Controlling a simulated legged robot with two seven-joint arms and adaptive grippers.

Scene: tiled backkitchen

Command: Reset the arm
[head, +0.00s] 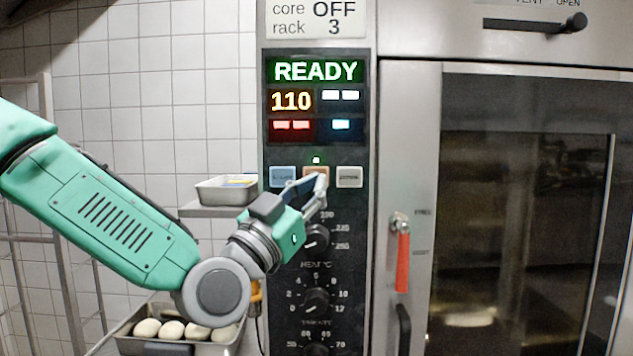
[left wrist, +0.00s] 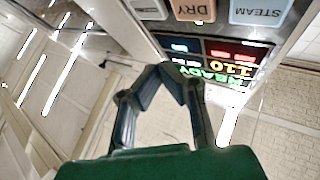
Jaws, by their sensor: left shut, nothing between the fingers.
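My green left arm reaches in from the left in the head view. Its gripper (head: 321,182) is shut and empty, with the fingertips in front of the orange-brown middle button (head: 314,172) on the oven's control panel. I cannot tell whether they touch it. In the left wrist view the shut fingers (left wrist: 162,70) point towards the panel. That view shows the DRY button (left wrist: 194,9) and the blue STEAM button (left wrist: 258,11) at the top. The display (head: 315,71) reads READY, with 110 below it. My right gripper is not in view.
Dark knobs (head: 316,300) run down the panel below the buttons. The glass oven door (head: 520,200) stands right, with a red-handled latch (head: 402,260). A metal pan (head: 226,191) sits on a shelf at left. A tray of dough balls (head: 140,344) is below my arm.

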